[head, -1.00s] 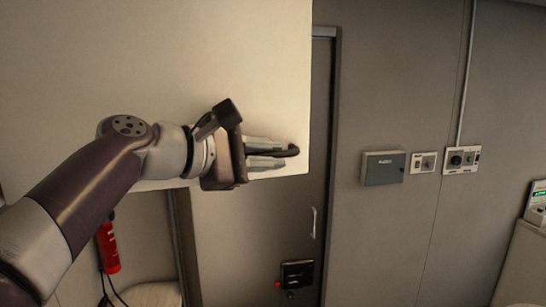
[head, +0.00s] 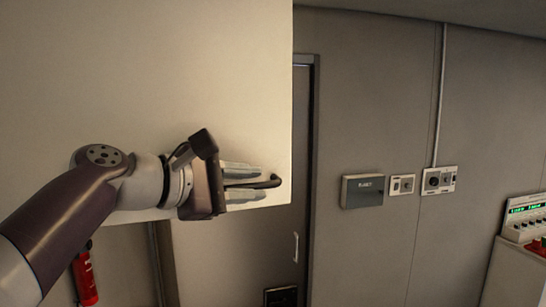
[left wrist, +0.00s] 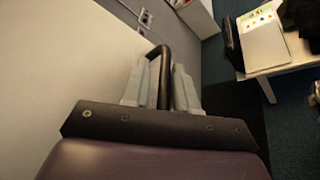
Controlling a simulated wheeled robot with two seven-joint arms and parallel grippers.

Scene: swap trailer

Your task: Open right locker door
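The locker door is a large cream panel (head: 200,70) filling the upper left of the head view. It stands out in front of the grey wall. A dark bar handle (head: 264,183) sits near its lower right corner, and the handle's curved end shows in the left wrist view (left wrist: 160,50). My left gripper (head: 245,183) is at the handle, with one pale finger above it and one below. Gaps show between fingers and bar in the head view, so the gripper looks open around the handle. My right gripper is in neither view.
Behind the panel are a grey door (head: 240,245) with a pale pull handle, a grey wall box (head: 362,190) and switch plates (head: 439,180). A red extinguisher (head: 85,278) hangs at lower left. A console (head: 525,222) stands at right. The left wrist view shows a white table (left wrist: 280,50).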

